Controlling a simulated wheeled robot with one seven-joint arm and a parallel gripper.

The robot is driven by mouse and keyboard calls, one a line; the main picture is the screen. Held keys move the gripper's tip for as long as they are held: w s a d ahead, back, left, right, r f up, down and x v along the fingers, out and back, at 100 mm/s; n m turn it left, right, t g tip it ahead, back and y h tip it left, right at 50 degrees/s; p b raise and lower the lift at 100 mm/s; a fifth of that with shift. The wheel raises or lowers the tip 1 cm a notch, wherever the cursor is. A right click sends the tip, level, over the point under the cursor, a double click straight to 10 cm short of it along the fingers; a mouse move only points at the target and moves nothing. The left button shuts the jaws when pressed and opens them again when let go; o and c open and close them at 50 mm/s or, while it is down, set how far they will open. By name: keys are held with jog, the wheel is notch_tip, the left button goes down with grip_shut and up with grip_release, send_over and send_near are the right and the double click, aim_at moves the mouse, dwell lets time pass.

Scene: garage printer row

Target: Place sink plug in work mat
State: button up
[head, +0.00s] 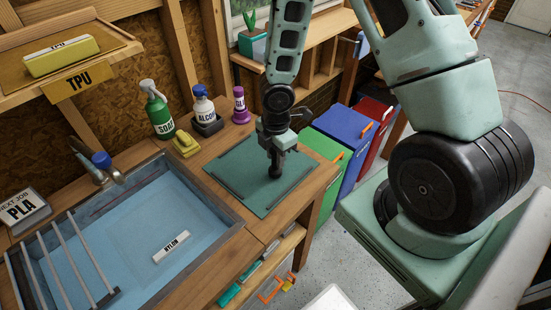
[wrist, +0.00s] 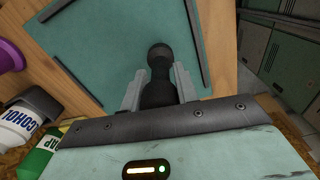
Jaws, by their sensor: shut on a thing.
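My gripper (head: 277,152) is over the work mat and shut on the sink plug (head: 276,171), a small black piece with a rounded end. In the wrist view the plug (wrist: 160,62) sits between the two grey fingers of my gripper (wrist: 158,90), its rounded end pointing away from the wrist. The teal work mat (head: 240,170) lies on the wooden bench right of the sink, with thin dark strips along its edges. It also fills much of the wrist view (wrist: 115,60). The plug is over the mat's right half; I cannot tell whether it touches the surface.
The blue sink (head: 130,225) with a white NYLON label (head: 171,247) is at left. A green soap bottle (head: 158,110), alcohol bottle (head: 203,105), purple bottle (head: 240,105) and yellow sponge (head: 186,144) stand behind the mat. Coloured bins (head: 345,140) stand beyond the bench's right edge.

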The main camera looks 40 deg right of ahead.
jog(key=shift+f, duration=0.3)
jog(key=shift+f, duration=0.15)
jog(key=o, duration=1)
